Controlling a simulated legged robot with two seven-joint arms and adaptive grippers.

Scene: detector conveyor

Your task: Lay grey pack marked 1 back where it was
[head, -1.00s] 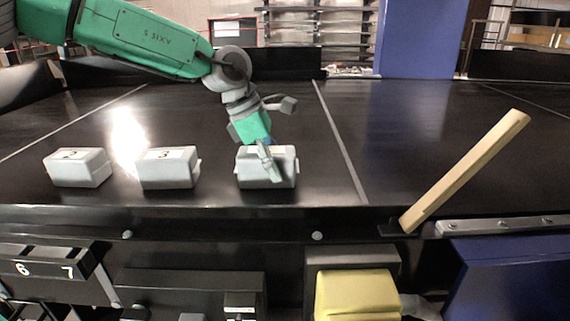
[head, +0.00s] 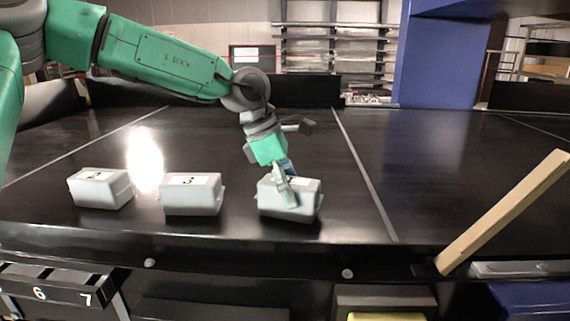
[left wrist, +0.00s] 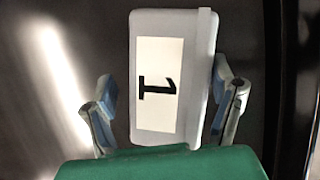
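The grey pack marked 1 (head: 305,203) rests on the black conveyor belt, the rightmost of three grey packs in the head view. In the left wrist view the pack (left wrist: 201,60) shows its white label with a black 1. My left gripper (head: 288,196) reaches down over it from the left. Its fingers (left wrist: 165,100) stand on either side of the pack. A dark gap shows between the pack and the left-hand finger; the right-hand finger is very close to it, and I cannot tell whether they touch. My right gripper is not in view.
Two more grey packs, one marked 3 (head: 192,200) and one at far left (head: 100,190), stand in a row. A wooden bar (head: 505,212) leans at the belt's right front edge. Bins marked 6 and 7 (head: 60,293) sit below. The belt behind is clear.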

